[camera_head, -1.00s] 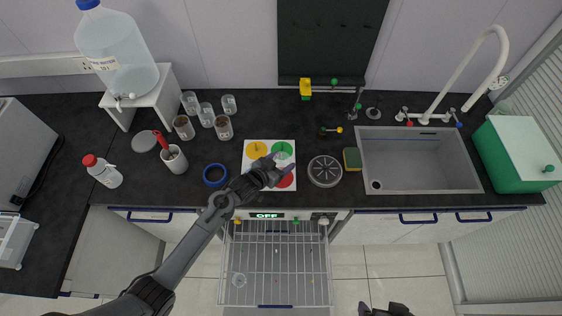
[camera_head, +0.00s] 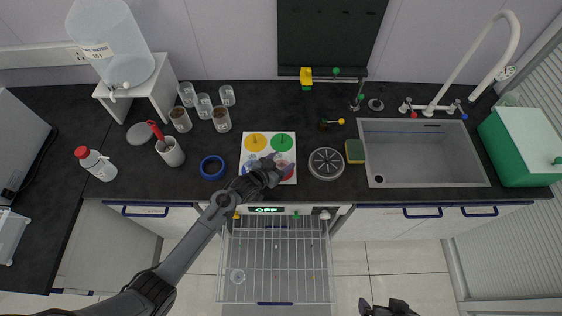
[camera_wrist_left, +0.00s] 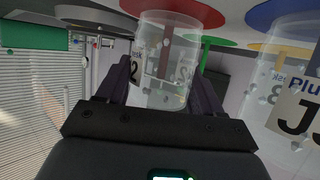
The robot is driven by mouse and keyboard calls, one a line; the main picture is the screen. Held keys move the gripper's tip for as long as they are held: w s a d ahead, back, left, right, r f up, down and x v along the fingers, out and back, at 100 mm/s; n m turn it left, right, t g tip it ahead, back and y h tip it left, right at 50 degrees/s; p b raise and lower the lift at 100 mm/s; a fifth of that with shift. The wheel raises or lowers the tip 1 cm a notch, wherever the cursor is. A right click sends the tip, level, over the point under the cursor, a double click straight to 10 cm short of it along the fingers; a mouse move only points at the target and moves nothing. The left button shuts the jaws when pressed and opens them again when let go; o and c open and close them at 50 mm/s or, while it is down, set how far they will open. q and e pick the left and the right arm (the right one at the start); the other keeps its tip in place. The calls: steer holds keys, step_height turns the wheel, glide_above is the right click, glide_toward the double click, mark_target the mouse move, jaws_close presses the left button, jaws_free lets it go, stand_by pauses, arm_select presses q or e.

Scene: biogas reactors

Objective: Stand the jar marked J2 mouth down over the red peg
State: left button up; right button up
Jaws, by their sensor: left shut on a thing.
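My left gripper (camera_head: 279,164) is over the front of the white mat (camera_head: 247,143), by the red disc (camera_head: 289,178). In the left wrist view its fingers are shut on a clear jar (camera_wrist_left: 163,88) with a label ending in 2, which I take as J2. That view looks inverted, with the discs at the top. The jar's rim is close to the red disc, and the red peg (camera_wrist_left: 167,48) shows through the glass, seemingly inside the jar. I cannot tell whether the rim touches. My right gripper (camera_head: 383,308) is at the bottom edge, partly cut off.
A jar marked J3 (camera_wrist_left: 291,105) stands close beside the held jar. Yellow (camera_head: 256,143) and green (camera_head: 283,142) discs are at the mat's back.

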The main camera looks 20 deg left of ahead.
arm_select(q)
steer(key=o, duration=1.2)
steer(key=shift+s, duration=0.1)
steer(key=p+v, duration=0.1)
steer(key=v, duration=0.9)
steer(key=shift+s+a+r, duration=0.1)
steer(key=shift+s+a, duration=0.05)
steer(key=shift+s, duration=0.1)
